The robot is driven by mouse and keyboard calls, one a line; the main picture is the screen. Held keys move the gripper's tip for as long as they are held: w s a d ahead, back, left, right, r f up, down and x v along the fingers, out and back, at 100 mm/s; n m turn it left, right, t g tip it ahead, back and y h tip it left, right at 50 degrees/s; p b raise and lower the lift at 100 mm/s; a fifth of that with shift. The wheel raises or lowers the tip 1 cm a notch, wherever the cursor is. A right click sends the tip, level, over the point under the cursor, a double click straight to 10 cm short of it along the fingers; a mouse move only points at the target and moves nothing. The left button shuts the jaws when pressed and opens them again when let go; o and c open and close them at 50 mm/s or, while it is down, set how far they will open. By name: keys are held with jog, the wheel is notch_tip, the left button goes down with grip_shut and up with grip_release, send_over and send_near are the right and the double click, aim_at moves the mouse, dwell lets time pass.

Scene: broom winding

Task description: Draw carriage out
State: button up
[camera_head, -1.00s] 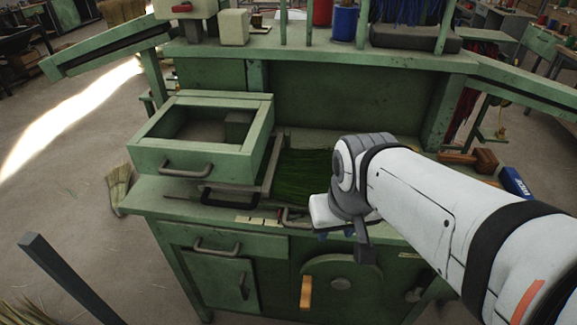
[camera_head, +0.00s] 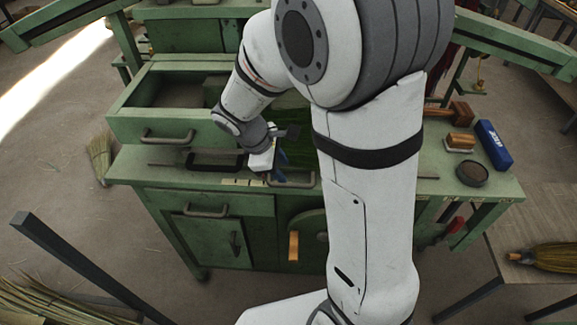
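My gripper (camera_head: 272,162) points down over the front of the green workbench (camera_head: 140,170), with a white body and blue finger parts. It is beside the left end of a grey bar handle (camera_head: 293,183) at the bench's front edge; I cannot tell whether it touches it. A dark handle (camera_head: 213,165) lies just left of the gripper. Behind the gripper, green bristles (camera_head: 294,115) lie in the bench's recess, mostly hidden by my arm. I cannot tell which part is the carriage. The finger gap is too small to make out.
An open green box with a handle (camera_head: 167,138) stands left on the bench. A blue box (camera_head: 494,145), a wooden brush (camera_head: 460,141) and a round dark tin (camera_head: 472,174) are at the right. My arm covers the middle.

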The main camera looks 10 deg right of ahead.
aim_at(295, 184)
jog(key=x, duration=0.8)
jog(key=shift+w+a, duration=0.1)
grip_shut()
dwell(0.4)
